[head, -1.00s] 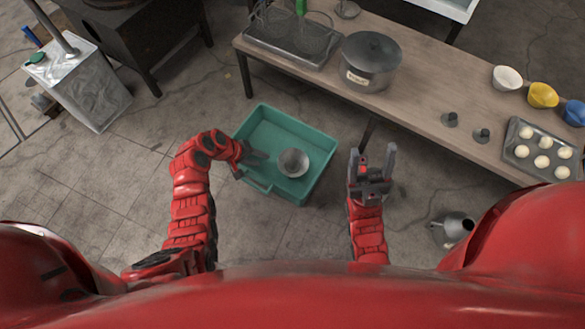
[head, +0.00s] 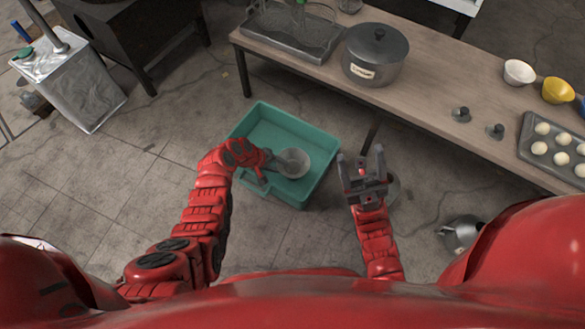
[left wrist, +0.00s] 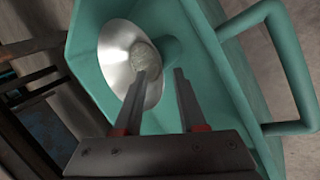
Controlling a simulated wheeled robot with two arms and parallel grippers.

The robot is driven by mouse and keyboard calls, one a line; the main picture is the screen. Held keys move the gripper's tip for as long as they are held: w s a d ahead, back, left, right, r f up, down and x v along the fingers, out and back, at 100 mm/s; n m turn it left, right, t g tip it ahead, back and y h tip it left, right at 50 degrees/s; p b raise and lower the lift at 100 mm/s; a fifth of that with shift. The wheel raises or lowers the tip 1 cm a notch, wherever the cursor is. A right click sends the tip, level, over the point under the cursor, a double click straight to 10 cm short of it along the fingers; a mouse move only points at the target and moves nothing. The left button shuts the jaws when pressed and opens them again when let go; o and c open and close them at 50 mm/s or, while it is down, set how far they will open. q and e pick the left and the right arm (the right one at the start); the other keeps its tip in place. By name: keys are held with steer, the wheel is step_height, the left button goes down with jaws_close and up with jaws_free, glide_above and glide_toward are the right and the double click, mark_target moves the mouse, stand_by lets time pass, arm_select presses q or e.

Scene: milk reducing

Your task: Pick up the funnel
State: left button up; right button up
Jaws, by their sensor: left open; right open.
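The funnel (head: 296,161), a shiny metal cone with a wide round mouth, lies in the teal tray (head: 262,112) on the floor. In the left wrist view the funnel (left wrist: 118,58) shows its wide mouth and a round grey centre. My left gripper (head: 275,161) is at the funnel's left side, over the tray. In the left wrist view my left gripper (left wrist: 160,74) is open; one finger overlaps the funnel's mouth and the other is right of its rim. Whether they touch it I cannot tell. My right gripper (head: 361,160) is open and empty, right of the tray.
A wooden table (head: 425,100) behind the tray holds a lidded pot (head: 374,62), bowls (head: 519,72) and a baking tray of dough (head: 525,152). A metal vessel (head: 461,234) is on the floor at right. The tray handle (left wrist: 283,70) is near my left gripper.

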arm_select(q)
jaws_close()
stand_by(1.4)
